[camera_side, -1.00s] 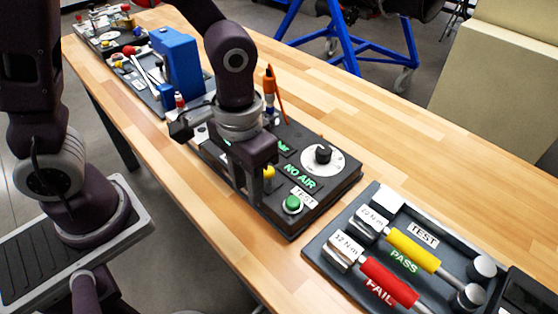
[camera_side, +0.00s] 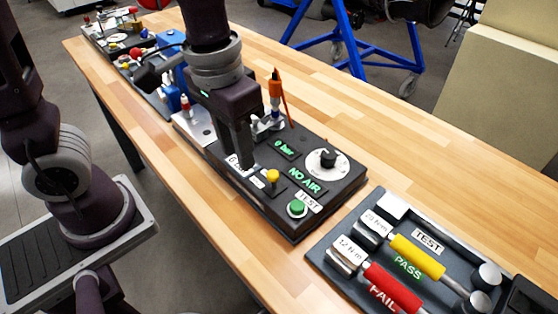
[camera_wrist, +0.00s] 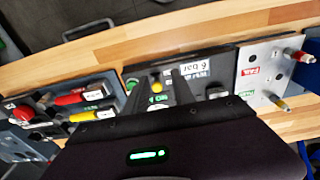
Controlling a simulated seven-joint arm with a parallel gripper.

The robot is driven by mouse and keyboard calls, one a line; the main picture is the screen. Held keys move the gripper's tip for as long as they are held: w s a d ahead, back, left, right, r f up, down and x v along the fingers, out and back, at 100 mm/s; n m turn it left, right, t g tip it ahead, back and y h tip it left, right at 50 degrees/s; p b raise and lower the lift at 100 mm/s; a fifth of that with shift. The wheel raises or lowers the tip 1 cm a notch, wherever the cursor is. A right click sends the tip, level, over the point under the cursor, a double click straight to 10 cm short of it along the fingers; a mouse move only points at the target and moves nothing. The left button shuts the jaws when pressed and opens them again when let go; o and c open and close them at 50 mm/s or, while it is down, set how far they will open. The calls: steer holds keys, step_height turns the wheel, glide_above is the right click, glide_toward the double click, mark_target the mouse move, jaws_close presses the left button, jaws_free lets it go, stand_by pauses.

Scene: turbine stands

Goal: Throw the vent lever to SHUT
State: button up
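The dark pneumatic panel (camera_side: 330,200) lies on the bench. The vent lever appears to be the small yellow-knobbed lever (camera_side: 272,176) near its front edge; its label is partly hidden by my fingers. The yellow knob also shows in the wrist view (camera_wrist: 156,87). My gripper (camera_side: 245,166) is over the panel, just left of the yellow knob in the side view and apart from it. The panel's displays read "0 bar" (camera_side: 285,148) and "NO AIR" (camera_side: 304,180).
A green TEST button (camera_side: 297,208) and a round black dial knob (camera_side: 328,157) are on the same panel. An orange-handled tool (camera_side: 275,88) stands upright behind my gripper. A tray (camera_side: 325,250) with red and yellow tools lies at right. The bench behind the panel is clear.

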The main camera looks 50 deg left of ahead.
steer(key=s+a+r+t, duration=0.4)
steer(key=s+a+r, duration=0.2)
steer(key=s+a, duration=0.1)
steer(key=shift+s+a+r+t, duration=0.25)
steer(key=shift+s+r+t, duration=0.05)
steer(key=shift+s+r, duration=0.1)
steer(key=shift+w+d+m, duration=0.15)
steer(key=shift+w+m, duration=0.1)
steer(key=shift+m, duration=0.35)
steer(key=c, duration=0.5)
steer(key=d+m, duration=0.1)
steer(key=m, duration=0.1)
steer(key=w+d+m+g, duration=0.1)
steer(key=m, duration=0.2)
steer(key=w+d+m, duration=0.1)
steer(key=m, duration=0.2)
steer(key=shift+f+g+y, duration=0.25)
steer(key=shift+g+y, duration=0.05)
jaws_close()
steer(key=w+d+f+m+y, duration=0.1)
steer(key=d+f+m, duration=0.3)
steer(key=d+m, duration=0.7)
steer(key=w+m, duration=0.1)
steer(key=m, duration=0.7)
steer(key=shift+d+m+g, duration=0.3)
steer(key=shift+d+g, duration=0.1)
steer(key=shift+f, duration=0.1)
